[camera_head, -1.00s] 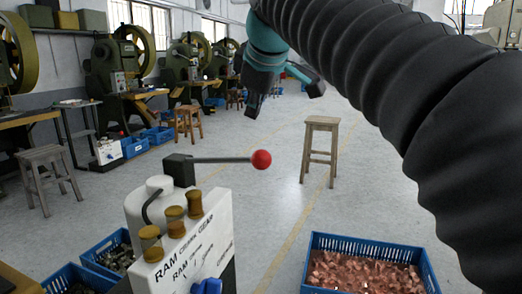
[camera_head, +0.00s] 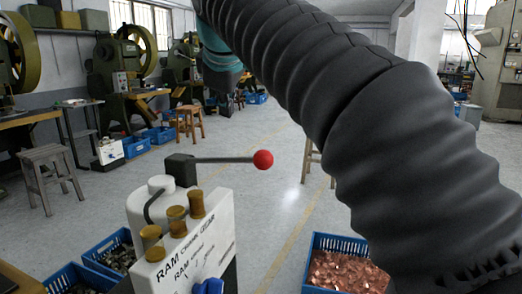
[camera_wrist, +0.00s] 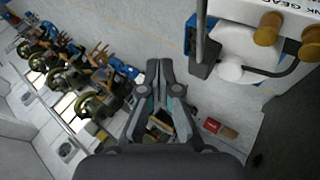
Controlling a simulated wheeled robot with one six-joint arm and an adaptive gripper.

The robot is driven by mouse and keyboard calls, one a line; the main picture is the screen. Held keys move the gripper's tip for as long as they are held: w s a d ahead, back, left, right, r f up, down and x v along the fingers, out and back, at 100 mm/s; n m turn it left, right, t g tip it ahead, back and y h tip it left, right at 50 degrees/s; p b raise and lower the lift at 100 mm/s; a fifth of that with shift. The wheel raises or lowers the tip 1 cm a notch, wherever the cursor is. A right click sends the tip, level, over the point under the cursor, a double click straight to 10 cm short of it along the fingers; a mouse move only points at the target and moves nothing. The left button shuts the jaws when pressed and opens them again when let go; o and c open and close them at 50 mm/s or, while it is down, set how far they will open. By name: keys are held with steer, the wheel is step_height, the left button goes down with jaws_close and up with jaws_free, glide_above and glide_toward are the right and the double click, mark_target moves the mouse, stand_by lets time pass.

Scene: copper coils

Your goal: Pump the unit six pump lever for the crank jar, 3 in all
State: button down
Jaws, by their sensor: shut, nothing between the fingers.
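The pump unit (camera_head: 190,250) is a white box at the lower middle of the head view, lettered RAM, CRANK, GEAR. Three amber jars stand on it; the middle one (camera_head: 177,219) seems to line up with CRANK. The pump lever (camera_head: 222,160) runs roughly level to the right from a dark block and ends in a red ball (camera_head: 263,159). In the wrist view the lever rod (camera_wrist: 200,30) and block lie right of my gripper (camera_wrist: 160,66). My gripper is shut, empty and apart from the lever.
A blue crate (camera_head: 312,248) of copper pieces stands at the right, partly behind my arm. Blue crates with dark parts (camera_head: 84,257) stand at the left. A wooden stool (camera_head: 307,160) is partly hidden by my arm. Open floor lies beyond the unit; presses line the left wall.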

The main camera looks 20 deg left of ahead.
mark_target(257, 152)
steer(key=d+r+m+t+h, duration=0.1)
steer(key=d+r+m+h, duration=0.2)
steer(key=d+m, duration=0.2)
steer(key=shift+w+r+m, duration=0.3)
steer(key=shift+m, duration=0.2)
steer(key=shift+f, duration=0.1)
steer(key=f+b, duration=0.4)
steer(key=f, duration=0.1)
steer(key=d+f+b, duration=0.1)
steer(key=f+b, duration=0.1)
steer(key=f, duration=0.1)
steer(key=shift+f, duration=0.25)
steer(key=shift+d+f, duration=0.1)
stand_by(1.2)
steer(key=shift+f, duration=0.35)
